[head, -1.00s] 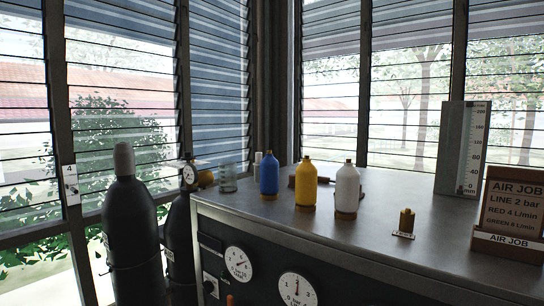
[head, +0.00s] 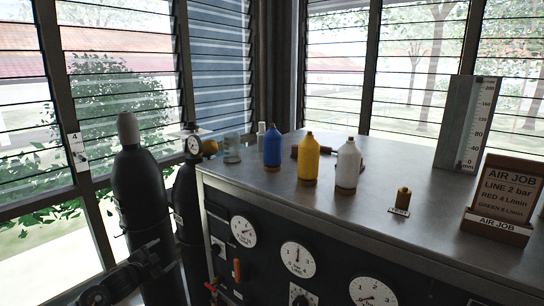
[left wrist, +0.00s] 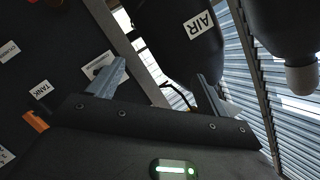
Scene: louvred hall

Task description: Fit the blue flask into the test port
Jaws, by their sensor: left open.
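The blue flask (head: 272,147) stands upright on the grey bench top (head: 350,215), left of a yellow flask (head: 309,159) and a white flask (head: 347,165). A small brass fitting (head: 403,198) with a label too small to read surely stands further right; it may be the test port. My left gripper (head: 150,258) is low at the left, below bench height and far from the flasks. In the left wrist view its two fingers (left wrist: 158,86) are apart with nothing between them. My right gripper is not in view.
Black gas cylinders (head: 140,190) stand left of the bench, one labelled AIR in the left wrist view (left wrist: 190,30). The AIR JOB sign (head: 505,195) and a scale (head: 468,122) stand at right. Gauges and knobs line the bench front.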

